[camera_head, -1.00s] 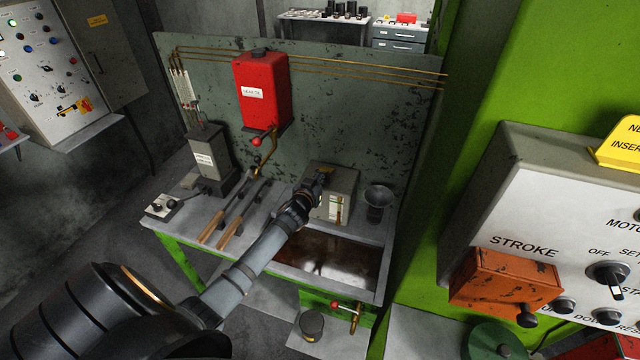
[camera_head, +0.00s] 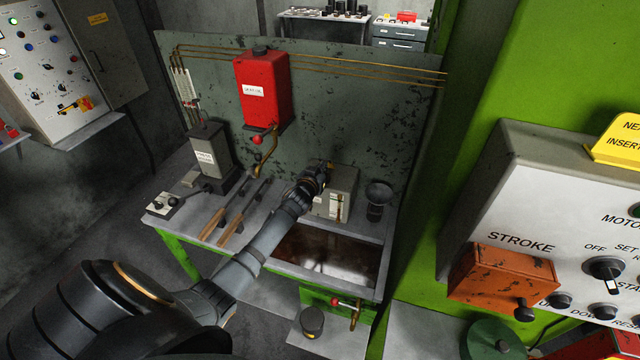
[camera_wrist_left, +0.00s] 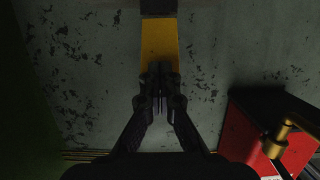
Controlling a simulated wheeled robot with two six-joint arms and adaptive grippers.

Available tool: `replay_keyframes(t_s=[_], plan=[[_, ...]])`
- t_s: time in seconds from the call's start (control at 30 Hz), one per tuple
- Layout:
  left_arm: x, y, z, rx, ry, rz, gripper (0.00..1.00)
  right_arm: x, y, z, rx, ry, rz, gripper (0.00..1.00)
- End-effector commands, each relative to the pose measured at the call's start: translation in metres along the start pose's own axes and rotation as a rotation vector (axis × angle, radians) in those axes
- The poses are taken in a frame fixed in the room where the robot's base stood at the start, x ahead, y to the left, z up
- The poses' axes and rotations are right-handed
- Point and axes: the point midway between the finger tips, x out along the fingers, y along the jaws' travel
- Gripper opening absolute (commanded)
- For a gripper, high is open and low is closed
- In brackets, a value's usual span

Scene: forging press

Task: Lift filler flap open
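A beige box (camera_head: 337,201) with a sight glass on its front stands at the back of the bench, against the panel. In the left wrist view a yellow plate (camera_wrist_left: 159,40), perhaps the filler flap, lies right beyond my left gripper (camera_wrist_left: 160,72). The fingers are together and overlap its near end; I cannot tell whether they touch it. In the head view my left gripper (camera_head: 324,170) is at the box's top left edge and hides part of its top, so the flap is not clear there. My right gripper is not in view.
A red tank (camera_head: 262,90) with a brass pipe hangs on the panel left of the box. A funnel-like cup (camera_head: 378,197) stands right of it. A dark liquid basin (camera_head: 375,287) lies in front. Tongs (camera_head: 232,222) lie left. The green press (camera_head: 540,75) bounds the right.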

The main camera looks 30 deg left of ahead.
Motion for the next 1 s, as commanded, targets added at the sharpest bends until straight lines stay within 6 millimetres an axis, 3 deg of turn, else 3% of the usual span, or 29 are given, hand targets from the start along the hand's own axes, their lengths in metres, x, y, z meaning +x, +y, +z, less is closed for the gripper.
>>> replay_keyframes(t_s=[0.47,1.0], plan=[[0.004,0.0,-0.001,0.0,0.0,0.0,0.0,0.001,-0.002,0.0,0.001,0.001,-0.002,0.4],[0.031,0.0,-0.007,-0.001,0.0,0.0,0.0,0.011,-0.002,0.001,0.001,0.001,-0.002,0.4]])
